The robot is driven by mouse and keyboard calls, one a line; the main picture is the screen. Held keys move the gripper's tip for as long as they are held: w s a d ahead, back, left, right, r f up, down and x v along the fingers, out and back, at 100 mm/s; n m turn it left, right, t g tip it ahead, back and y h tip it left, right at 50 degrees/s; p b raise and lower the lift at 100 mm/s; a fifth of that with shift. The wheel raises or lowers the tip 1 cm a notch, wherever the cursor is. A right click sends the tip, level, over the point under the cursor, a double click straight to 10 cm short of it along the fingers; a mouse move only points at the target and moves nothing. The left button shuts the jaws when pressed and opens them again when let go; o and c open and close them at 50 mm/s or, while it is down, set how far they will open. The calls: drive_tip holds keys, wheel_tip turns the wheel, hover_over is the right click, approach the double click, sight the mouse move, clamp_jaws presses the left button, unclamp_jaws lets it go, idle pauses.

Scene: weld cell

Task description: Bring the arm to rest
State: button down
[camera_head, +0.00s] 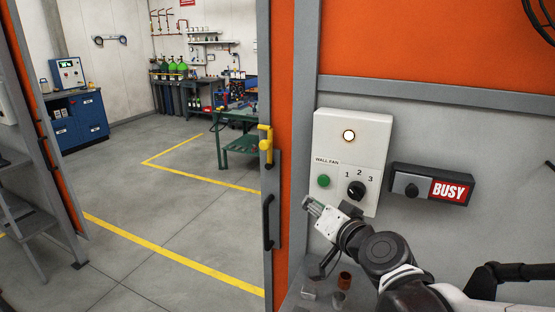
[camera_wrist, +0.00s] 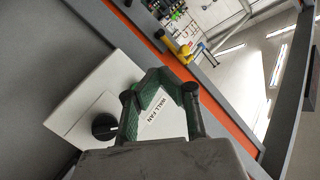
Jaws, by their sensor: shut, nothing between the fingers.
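My arm (camera_head: 385,255) reaches in from the lower right in the head view. My gripper (camera_head: 312,205) is at its end, just below and left of the wall fan panel (camera_head: 378,137). The gripper is shut and empty. In the wrist view its green-padded fingers (camera_wrist: 160,76) meet in front of the panel's "WALL FAN" label. I cannot tell how far the fingertips are from the panel. The panel has a lit round lamp (camera_head: 348,135), a green button (camera_head: 323,181) and a black knob (camera_head: 357,188) marked 1, 2, 3. The knob also shows in the wrist view (camera_wrist: 104,126).
A "BUSY" sign box (camera_head: 431,184) is right of the panel. A yellow latch (camera_head: 266,143) and a black handle (camera_head: 268,222) are on the door post. Small cups (camera_head: 345,282) stand below the arm. The opening at left shows clear floor and a green table (camera_head: 240,145).

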drive_tip(key=s+d+f+n+g+h+b, duration=0.1)
drive_tip(key=s+d+f+g+h+b, duration=0.1)
drive_tip(key=s+f, duration=0.4)
drive_tip(key=s+d+f+n+g+h+b, duration=0.2)
drive_tip(key=s+d+f+g, duration=0.4)
drive_tip(key=s, duration=0.6)
drive_tip(key=shift+s+d+f+h+b, duration=0.3)
drive_tip(key=shift+f+h+b, duration=0.2)
drive_tip(key=shift+b, duration=0.55)
drive_tip(key=shift+a, duration=0.1)
